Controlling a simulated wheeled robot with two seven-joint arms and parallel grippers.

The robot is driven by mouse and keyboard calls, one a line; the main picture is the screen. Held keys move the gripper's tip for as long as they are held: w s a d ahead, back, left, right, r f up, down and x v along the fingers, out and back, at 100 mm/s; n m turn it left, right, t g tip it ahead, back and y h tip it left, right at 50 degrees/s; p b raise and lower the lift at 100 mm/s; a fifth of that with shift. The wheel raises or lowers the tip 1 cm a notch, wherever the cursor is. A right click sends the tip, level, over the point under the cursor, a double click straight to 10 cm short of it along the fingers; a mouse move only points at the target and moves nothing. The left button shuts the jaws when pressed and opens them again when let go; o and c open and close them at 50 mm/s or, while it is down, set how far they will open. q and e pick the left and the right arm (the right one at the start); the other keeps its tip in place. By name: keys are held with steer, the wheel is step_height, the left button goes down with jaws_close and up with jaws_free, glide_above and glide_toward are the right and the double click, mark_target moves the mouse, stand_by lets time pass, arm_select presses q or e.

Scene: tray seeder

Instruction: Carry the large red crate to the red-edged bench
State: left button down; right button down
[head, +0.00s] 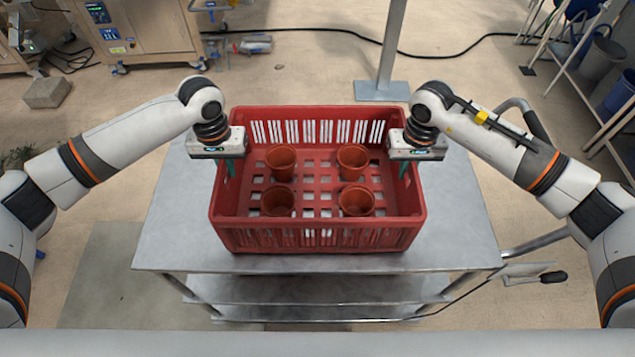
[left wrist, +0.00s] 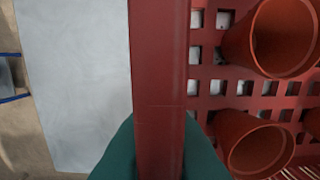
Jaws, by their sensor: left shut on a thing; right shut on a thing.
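The large red crate (head: 318,238) sits on a grey metal cart in the middle of the head view, with several terracotta pots (head: 281,160) standing upright inside it. My left gripper (head: 230,170) is shut on the crate's left wall. In the left wrist view the green fingers (left wrist: 160,160) straddle the crate's rim (left wrist: 160,70), with pots to the right of it. My right gripper (head: 404,168) is shut on the crate's right wall; its fingertips are partly hidden by the gripper body. The red-edged bench is not seen in these views.
The cart top (head: 175,230) has bare metal around the crate, and lower shelves show beneath. A metal post on a base plate (head: 382,90) stands behind the cart. A machine cabinet (head: 140,35) is at back left, a rack with buckets (head: 602,55) at right. A black cable crosses the floor.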

arm_select(q)
steer(key=shift+r, duration=0.25)
arm_select(e)
steer(key=shift+r, duration=0.25)
